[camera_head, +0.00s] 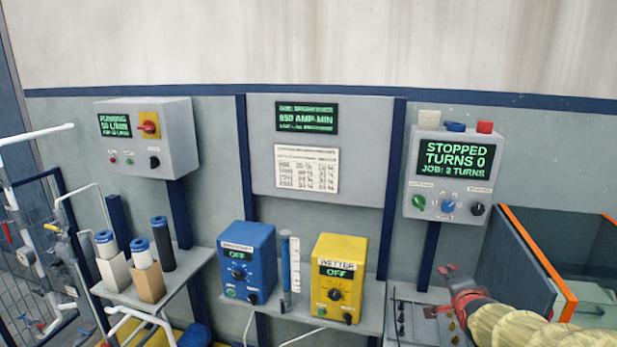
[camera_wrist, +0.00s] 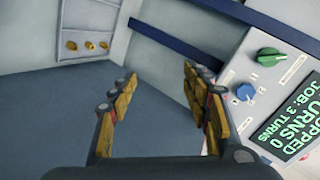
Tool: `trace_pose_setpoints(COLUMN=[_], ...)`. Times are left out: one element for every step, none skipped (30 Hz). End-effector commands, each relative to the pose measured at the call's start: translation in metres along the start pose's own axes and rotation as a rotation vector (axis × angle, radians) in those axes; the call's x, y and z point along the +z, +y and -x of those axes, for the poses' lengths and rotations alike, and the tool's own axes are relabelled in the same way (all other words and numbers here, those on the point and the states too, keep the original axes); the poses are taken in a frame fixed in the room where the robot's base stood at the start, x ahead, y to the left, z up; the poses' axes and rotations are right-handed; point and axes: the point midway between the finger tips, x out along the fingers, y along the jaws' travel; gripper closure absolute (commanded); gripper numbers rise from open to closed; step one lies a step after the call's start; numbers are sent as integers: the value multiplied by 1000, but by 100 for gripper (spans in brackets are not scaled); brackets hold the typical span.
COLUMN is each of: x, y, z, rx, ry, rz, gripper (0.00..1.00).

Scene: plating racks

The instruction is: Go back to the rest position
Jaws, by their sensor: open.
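My gripper (camera_wrist: 158,82) is open in the wrist view, with its two yellow-and-dark fingers spread and nothing between them. In the head view my gripper (camera_head: 442,291) is at the lower right, in front of the wall and below the grey control box (camera_head: 411,205). That box has a green knob, a blue knob and a screen reading STOPPED and TURNS 0. It also shows at the right of the wrist view (camera_wrist: 237,75), beyond the right finger; I cannot tell the gap between them.
A blue box (camera_head: 262,245) and a yellow box (camera_head: 352,262), both reading OFF, stand on a shelf. A left shelf (camera_head: 190,262) holds several blue-capped tubes. An orange-edged tank (camera_head: 540,265) is at the right. A panel with brass knobs (camera_wrist: 88,45) shows in the wrist view.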

Motion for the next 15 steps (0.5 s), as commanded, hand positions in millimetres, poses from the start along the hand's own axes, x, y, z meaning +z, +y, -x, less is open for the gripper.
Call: trace_pose_setpoints(x=[9,16,26,34,42,53,61,69,79,87,93,102,107,113,119], y=[17,28,43,52,61,73,82,90,100,107,114,122,127,132,138], z=[13,22,35,47,60,79,94,111,135,152,170,193,210,227,248], rx=[68,110,162,196,227,265,289,311,330,341,349,352,353,350,343], ry=[-37,-65,-110,-146,-186,-244,-290,-339,-404,-452,-497,-555,-596,-634,-678], rz=[109,181,276,348,422,519,592,664,759,824,885,963,1014,1064,1122], gripper=[51,51,51,51,51,51,51,51,51,51,51,51,51,51,51])
